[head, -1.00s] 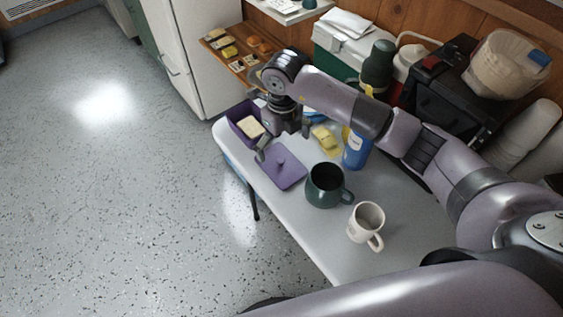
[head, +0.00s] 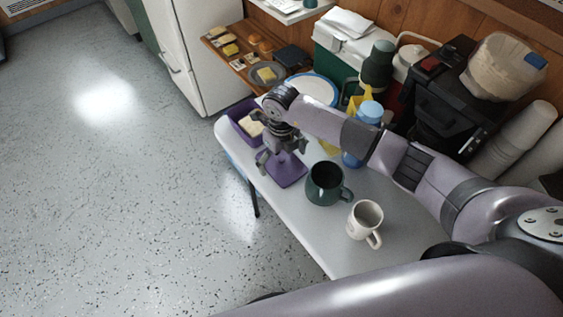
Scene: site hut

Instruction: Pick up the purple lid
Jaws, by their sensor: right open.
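The purple lid (head: 289,176) lies flat on the white table, and its near part shows. My right gripper (head: 279,160) is open and above the lid, pointing down at it. It hides the lid's far part and its knob, so I cannot tell whether the fingers touch the knob. A purple box (head: 236,117) with a pale item in it stands just behind, at the table's far left end. My left gripper is not in view.
A dark green mug (head: 325,187) and a white mug (head: 363,222) stand to the right of the lid. A blue bottle (head: 354,157), a yellow item, a cooler (head: 345,50) and a black coffee maker (head: 450,95) are behind. Floor at left is clear.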

